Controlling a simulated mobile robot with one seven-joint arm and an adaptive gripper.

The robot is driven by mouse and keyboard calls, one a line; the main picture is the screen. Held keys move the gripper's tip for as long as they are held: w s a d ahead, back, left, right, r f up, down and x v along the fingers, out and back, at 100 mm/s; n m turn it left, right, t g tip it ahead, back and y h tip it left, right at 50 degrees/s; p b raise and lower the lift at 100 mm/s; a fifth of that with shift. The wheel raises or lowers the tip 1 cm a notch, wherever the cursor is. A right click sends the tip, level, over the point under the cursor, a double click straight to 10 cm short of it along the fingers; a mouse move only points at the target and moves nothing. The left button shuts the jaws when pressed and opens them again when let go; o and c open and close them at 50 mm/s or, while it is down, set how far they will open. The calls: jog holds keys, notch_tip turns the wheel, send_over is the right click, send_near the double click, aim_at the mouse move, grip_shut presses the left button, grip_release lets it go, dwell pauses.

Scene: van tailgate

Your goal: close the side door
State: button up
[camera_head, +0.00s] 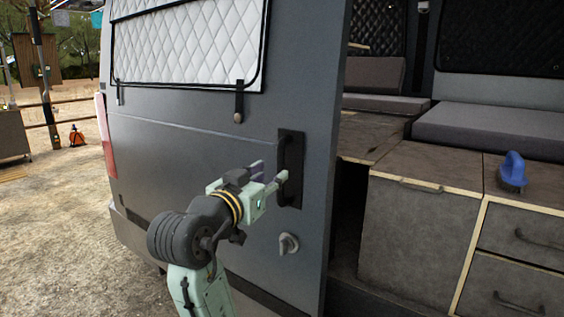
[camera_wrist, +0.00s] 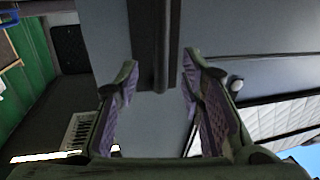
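The grey side door (camera_head: 210,140) of the van covers the left of the head view and stands open, with the doorway uncovered to its right. Its black upright handle (camera_head: 290,170) sits near the door's right edge. My gripper (camera_head: 271,174) is just in front of the handle at mid height, fingers pointing at it. In the wrist view the fingers (camera_wrist: 160,72) are spread apart, and the dark handle bar (camera_wrist: 158,40) lies ahead, in line with the gap between them. I cannot tell whether a finger touches it.
A round grey knob (camera_head: 289,243) is below the handle. A quilted window cover (camera_head: 190,45) is higher on the door. Inside are cushioned seats (camera_head: 490,130), drawers (camera_head: 520,240) and a blue brush-like object (camera_head: 512,170). Open gravel (camera_head: 60,230) lies at left.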

aim_at(278, 168)
jog(key=p+x, duration=0.1)
jog(key=x, duration=0.5)
jog(key=shift+w, duration=0.25)
grip_shut()
dwell(0.6)
